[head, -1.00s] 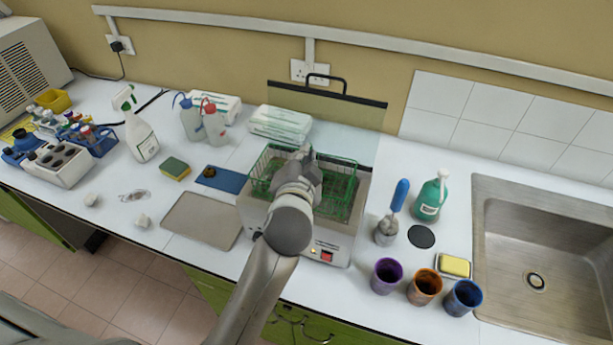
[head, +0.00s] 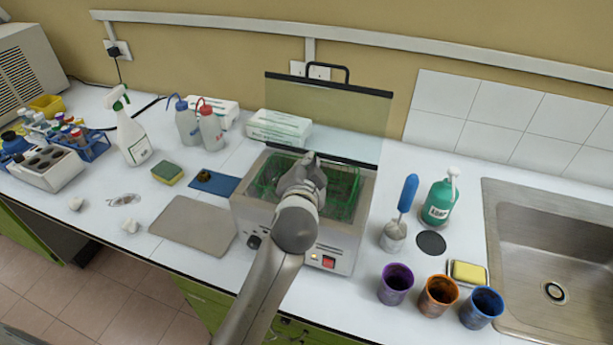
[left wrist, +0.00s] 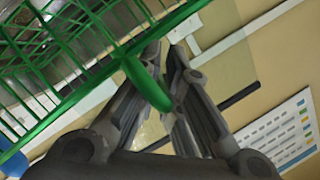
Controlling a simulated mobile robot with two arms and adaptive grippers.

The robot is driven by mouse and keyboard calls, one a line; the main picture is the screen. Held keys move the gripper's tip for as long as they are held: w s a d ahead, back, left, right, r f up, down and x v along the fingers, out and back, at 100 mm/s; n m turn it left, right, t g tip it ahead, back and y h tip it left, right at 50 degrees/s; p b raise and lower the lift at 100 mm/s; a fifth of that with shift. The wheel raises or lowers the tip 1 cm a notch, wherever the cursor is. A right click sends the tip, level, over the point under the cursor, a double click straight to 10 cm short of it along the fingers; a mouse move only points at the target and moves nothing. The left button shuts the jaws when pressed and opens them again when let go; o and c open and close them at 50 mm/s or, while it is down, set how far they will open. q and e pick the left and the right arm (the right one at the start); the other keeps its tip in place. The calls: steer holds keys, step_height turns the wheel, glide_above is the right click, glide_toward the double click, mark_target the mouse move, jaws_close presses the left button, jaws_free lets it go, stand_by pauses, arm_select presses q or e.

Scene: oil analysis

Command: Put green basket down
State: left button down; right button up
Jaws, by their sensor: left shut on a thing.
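The green wire basket (head: 267,176) sits down inside the opening of the grey bath (head: 338,244), mostly below its rim. My arm hides part of the basket. My left gripper (head: 312,160) is above the basket's middle. In the left wrist view, the left gripper (left wrist: 168,85) is shut around a green bar of the basket (left wrist: 60,110). Whether the basket touches the bath's bottom cannot be seen. My right gripper is not in view.
The bath's clear hinged lid (head: 330,105) stands open behind it. A grey tray (head: 193,222) lies to the left, and a grey beaker with a blue-handled tool (head: 393,235) stands to the right. Purple (head: 396,283), orange (head: 438,295) and blue (head: 481,307) cups stand near the front edge.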

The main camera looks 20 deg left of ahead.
arm_select(q)
steer(key=shift+f, duration=0.2)
steer(key=shift+r, duration=0.15)
steer(key=shift+f, duration=0.7)
steer(key=c, duration=1.6)
jaws_free()
steer(key=shift+r, duration=0.1)
